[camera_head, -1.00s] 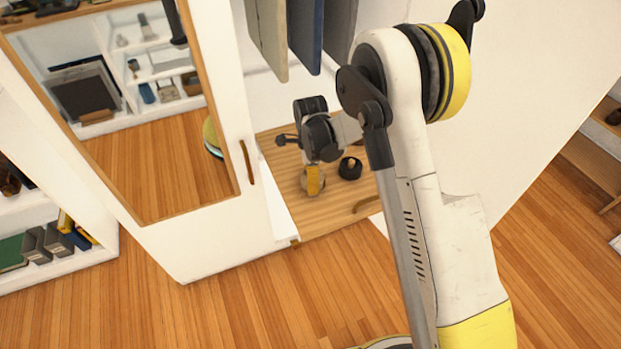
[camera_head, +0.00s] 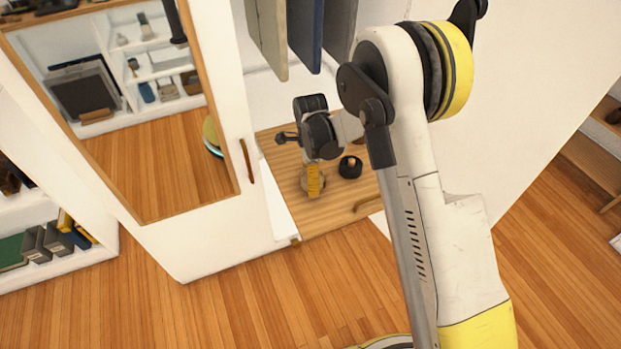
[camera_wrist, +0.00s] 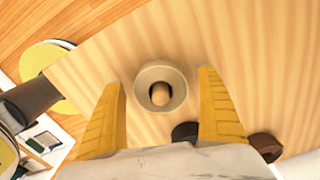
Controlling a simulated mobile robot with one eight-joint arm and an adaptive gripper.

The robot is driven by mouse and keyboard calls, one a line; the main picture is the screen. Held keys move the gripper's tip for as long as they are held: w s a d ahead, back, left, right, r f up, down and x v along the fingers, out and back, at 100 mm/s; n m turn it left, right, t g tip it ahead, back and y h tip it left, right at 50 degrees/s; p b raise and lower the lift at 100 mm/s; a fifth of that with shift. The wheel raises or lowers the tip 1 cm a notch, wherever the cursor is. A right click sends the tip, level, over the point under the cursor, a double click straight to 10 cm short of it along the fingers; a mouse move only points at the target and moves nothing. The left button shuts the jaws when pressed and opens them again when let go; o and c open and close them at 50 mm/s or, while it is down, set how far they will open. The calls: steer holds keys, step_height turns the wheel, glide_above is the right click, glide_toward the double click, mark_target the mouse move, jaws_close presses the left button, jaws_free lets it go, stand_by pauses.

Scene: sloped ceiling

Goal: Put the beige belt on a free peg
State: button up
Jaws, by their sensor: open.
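The beige belt is a rolled coil (camera_wrist: 144,76) that sits around a wooden peg (camera_wrist: 160,94) on a light wooden board. It also shows in the head view (camera_head: 322,184), partly hidden behind a yellow finger. My gripper (camera_wrist: 163,78) is open, with its yellow fingers on the left and right of the coil and a gap on each side. In the head view my gripper (camera_head: 313,192) points down over the coil. I cannot tell how far the fingertips are above the board.
A black coil (camera_head: 350,169) sits around a peg to the right. The wrist view also shows a brown coil (camera_wrist: 265,146) at lower right. The wooden board (camera_head: 285,150) has a handle (camera_head: 367,203) at its front. Hanging panels (camera_head: 303,35) and a mirrored door (camera_head: 150,120) are close by.

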step_height(320, 180, up, 12)
steer(key=shift+f, duration=0.1)
steer(key=s+d+r+n+t, duration=0.3)
steer(key=s+d+r+n, duration=0.4)
steer(key=s+r, duration=0.45)
steer(key=s+d+r+n+t, duration=0.1)
steer(key=s+d+n+t, duration=0.1)
steer(key=s+n, duration=0.3)
steer(key=s+d+r+n+t, duration=0.2)
steer(key=s+d+n, duration=0.2)
steer(key=s, duration=0.5)
steer(key=shift+s+n, duration=0.15)
steer(key=shift+n, duration=0.55)
